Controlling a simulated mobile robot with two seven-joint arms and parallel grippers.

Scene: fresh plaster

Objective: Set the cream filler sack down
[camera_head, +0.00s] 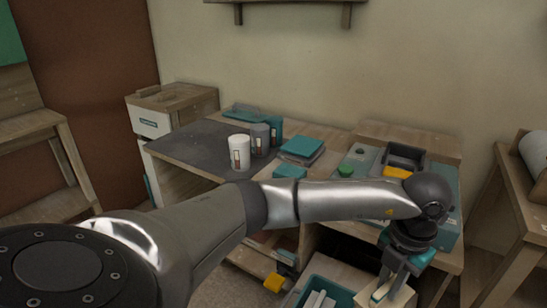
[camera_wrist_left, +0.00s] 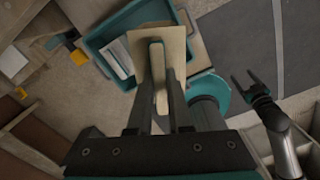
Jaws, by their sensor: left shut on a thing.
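The cream filler sack (camera_head: 397,298) is at the lower right of the head view, partly cut off by the bottom edge. My left gripper (camera_head: 391,280) points down and is shut on its upper part. In the left wrist view, the sack (camera_wrist_left: 177,48) is between the fingers of my left gripper (camera_wrist_left: 157,85), its cream face spreading out beyond them. What lies directly under the sack is hidden. My right gripper (camera_wrist_left: 246,82) shows only in the left wrist view, at the right, with its fingers apart and nothing between them.
A teal tray (camera_head: 312,268) with pale items stands low beside the sack; it also shows in the left wrist view (camera_wrist_left: 92,45). The bench (camera_head: 203,148) carries a white cup (camera_head: 239,152), grey and teal containers and teal boxes. Yellow-marked objects (camera_head: 274,283) lie low left of the tray.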

